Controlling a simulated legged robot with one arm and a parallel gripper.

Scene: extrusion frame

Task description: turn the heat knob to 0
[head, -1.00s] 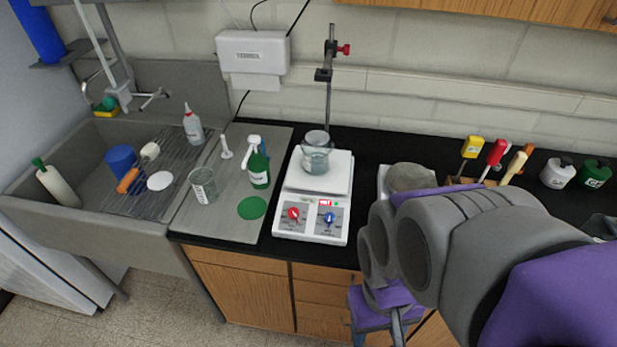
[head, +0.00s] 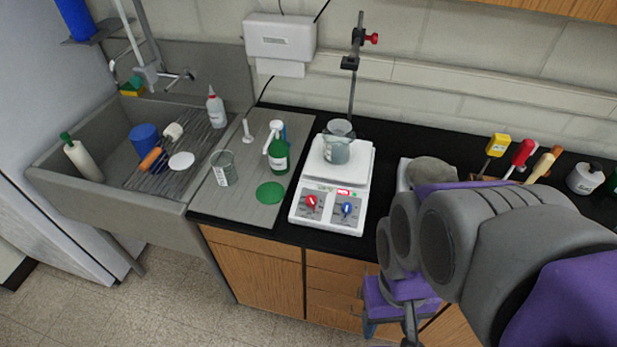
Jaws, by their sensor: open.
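A white hot plate (head: 303,222) stands on the black counter near its front edge, with a glass beaker (head: 337,148) of liquid on top. Its front panel has a red knob (head: 311,203) on the left and a blue knob (head: 347,209) on the right, with a small lit red display above them. The labels are too small to read, so I cannot tell which knob is heat or its setting. My gripper (head: 390,326) is open, low in front of the counter, right of and below the panel, apart from both knobs. My arm partly hides it.
A clamp stand (head: 353,85) rises behind the hot plate. A green-labelled spray bottle (head: 278,152), a beaker (head: 223,169) and a green disc (head: 270,193) sit left. A round grey-topped device (head: 432,170) stands close right. The sink (head: 60,170) is far left.

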